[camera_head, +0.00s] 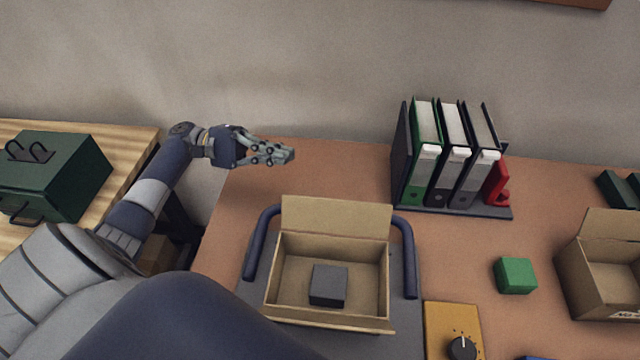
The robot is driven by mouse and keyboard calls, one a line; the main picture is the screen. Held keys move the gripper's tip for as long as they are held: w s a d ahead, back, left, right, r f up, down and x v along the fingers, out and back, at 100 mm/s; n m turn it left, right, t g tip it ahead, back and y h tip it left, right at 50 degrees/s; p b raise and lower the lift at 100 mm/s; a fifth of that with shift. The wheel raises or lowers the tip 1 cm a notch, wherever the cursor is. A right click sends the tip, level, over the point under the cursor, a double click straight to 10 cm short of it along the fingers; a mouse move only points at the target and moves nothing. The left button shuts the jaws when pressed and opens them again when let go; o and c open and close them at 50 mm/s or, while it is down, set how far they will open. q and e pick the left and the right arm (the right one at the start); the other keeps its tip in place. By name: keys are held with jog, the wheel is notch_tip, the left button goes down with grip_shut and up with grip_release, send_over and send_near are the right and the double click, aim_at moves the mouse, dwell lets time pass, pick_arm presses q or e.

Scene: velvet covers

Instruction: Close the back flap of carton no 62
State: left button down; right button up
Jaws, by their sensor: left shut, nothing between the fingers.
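An open carton (376,290) sits at the centre on a grey tray with dark blue handles. Its back flap (335,217) stands up, and a dark grey block (328,286) lies inside. A second open carton (580,285) is cut off by the right edge, with its back flap (612,226) also raised. Some lettering shows low on its front, but I cannot read a number on either carton. My left gripper (291,154) is shut and empty, behind and above the centre carton's back flap, apart from it. My right gripper is out of view.
A rack of binders (426,165) with a red object (496,184) stands at the back. A green block (515,275) and a yellow box with a knob (452,318) lie right of the tray. A green toolbox (55,175) is on a wooden table at left.

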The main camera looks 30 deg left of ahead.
aim_at(335, 217)
pick_arm(q)
notch_tip(335, 217, down, 7)
jog(key=b, duration=0.7)
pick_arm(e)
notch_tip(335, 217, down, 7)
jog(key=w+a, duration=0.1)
pick_arm(q)
jog(key=d+r+p, duration=0.3)
jog(key=d+p, duration=0.3)
jog(key=d, duration=0.4)
jog(key=shift+s+d+p, duration=0.25)
jog(key=shift+d+p, duration=0.05)
jog(key=shift+d, duration=0.1)
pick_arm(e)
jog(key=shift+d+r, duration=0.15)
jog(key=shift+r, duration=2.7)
pick_arm(q)
jog(key=shift+r, duration=0.15)
jog(key=shift+s+d+r+m, duration=0.1)
jog(key=shift+s+r+m, duration=0.05)
jog(key=shift+m, duration=0.35)
jog(key=shift+r, duration=0.1)
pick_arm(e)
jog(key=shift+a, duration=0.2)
